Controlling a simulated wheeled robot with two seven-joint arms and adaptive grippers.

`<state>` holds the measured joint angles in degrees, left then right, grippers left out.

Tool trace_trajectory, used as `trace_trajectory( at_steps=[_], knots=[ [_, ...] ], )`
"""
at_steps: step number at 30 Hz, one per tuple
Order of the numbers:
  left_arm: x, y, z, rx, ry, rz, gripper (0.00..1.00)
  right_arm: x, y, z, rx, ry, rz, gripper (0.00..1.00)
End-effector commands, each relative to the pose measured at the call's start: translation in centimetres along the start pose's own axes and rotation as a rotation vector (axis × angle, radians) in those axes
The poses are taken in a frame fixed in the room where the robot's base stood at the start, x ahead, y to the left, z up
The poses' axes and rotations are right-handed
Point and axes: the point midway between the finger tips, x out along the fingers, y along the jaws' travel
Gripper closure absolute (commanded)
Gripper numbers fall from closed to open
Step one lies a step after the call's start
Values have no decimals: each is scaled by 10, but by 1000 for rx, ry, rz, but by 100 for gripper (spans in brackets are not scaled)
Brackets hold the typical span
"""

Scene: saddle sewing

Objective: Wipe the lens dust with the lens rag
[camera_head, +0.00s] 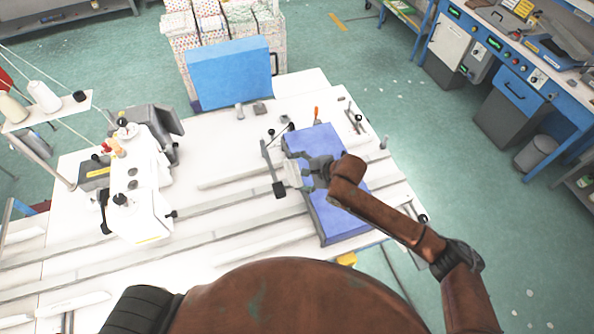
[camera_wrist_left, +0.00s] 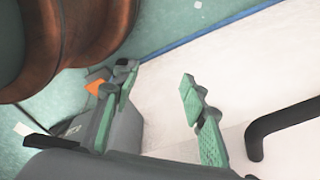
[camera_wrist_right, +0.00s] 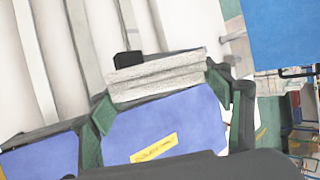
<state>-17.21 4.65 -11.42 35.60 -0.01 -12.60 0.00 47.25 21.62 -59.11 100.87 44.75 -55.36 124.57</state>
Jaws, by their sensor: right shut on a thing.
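My right gripper (camera_head: 304,172) is shut on a pale folded rag (camera_wrist_right: 155,78), held between its two green-padded fingers (camera_wrist_right: 165,105) in the right wrist view. In the head view the rag (camera_head: 293,174) is small, left of the fingers, above the left edge of a blue-purple panel. Just left of it stands a thin dark frame with a dark block (camera_head: 279,190); a dark block also shows behind the rag in the right wrist view (camera_wrist_right: 128,59). I cannot make out the lens or any dust. My left gripper (camera_wrist_left: 155,95) is open and empty in the left wrist view.
The blue-purple panel (camera_head: 338,221) lies on the white table (camera_head: 300,92); it carries a yellow label (camera_wrist_right: 154,148). A white sewing machine (camera_head: 150,195) stands at left. A blue box (camera_head: 229,73) stands at the back. Small tools (camera_head: 352,120) lie near the back right edge.

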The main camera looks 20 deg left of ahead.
Motion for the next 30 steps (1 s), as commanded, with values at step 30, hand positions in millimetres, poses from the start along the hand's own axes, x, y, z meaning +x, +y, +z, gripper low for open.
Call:
trace_trajectory(
  at_steps=[30],
  knots=[
    [83, 5, 12, 0, -6, 3, 60, 66, 62, -27, 0, -1, 1, 56]
  ],
)
